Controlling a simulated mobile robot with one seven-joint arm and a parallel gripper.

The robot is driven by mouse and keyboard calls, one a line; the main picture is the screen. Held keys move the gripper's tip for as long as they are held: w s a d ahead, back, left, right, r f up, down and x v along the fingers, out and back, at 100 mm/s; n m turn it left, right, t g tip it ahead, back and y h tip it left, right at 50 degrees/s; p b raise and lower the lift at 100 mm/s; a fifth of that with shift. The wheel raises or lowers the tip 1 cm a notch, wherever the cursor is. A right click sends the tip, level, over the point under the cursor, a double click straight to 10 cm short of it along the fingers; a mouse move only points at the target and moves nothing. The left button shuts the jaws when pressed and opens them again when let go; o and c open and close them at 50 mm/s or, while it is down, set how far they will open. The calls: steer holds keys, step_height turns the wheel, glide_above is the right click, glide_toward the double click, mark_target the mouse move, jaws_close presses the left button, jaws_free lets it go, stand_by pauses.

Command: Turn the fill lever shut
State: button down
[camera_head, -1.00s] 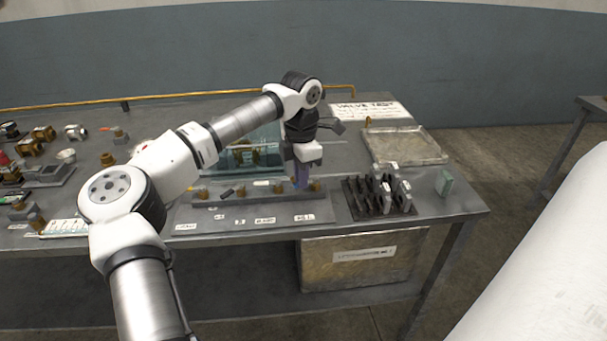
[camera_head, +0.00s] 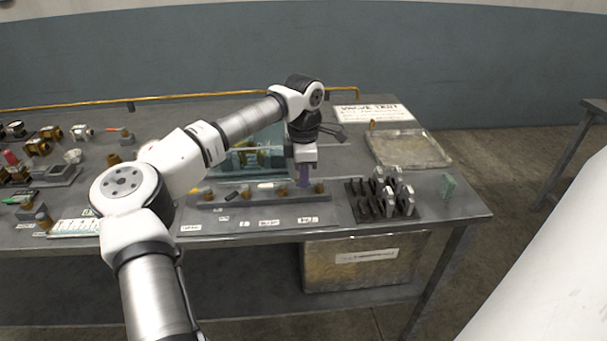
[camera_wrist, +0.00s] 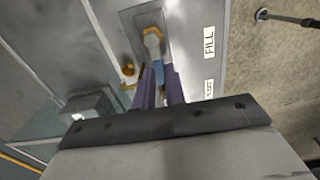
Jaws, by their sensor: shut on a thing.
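My gripper (camera_head: 304,182) points down over the right end of the valve rail (camera_head: 250,200). Its purple fingers also show in the wrist view (camera_wrist: 159,85), shut on a narrow blue piece, which looks like the fill lever (camera_wrist: 158,72). The lever reaches from the fingers towards a brass fitting (camera_wrist: 152,40) beside the FILL label (camera_wrist: 209,42). In the head view the lever is hidden by the fingers, and the FILL label (camera_head: 308,219) lies on the plate in front of the rail. The fingertips and the lever's exact angle are partly hidden.
A rack of dark and grey upright pieces (camera_head: 383,196) stands just right of the rail. A shallow tray (camera_head: 408,150) lies behind it. A second brass fitting (camera_wrist: 128,70) sits close to the fingers. Several valve parts crowd the bench's left side.

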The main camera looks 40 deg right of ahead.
steer(key=shift+r, duration=0.1)
steer(key=c, duration=1.5)
jaws_free()
steer(key=shift+o, duration=0.2)
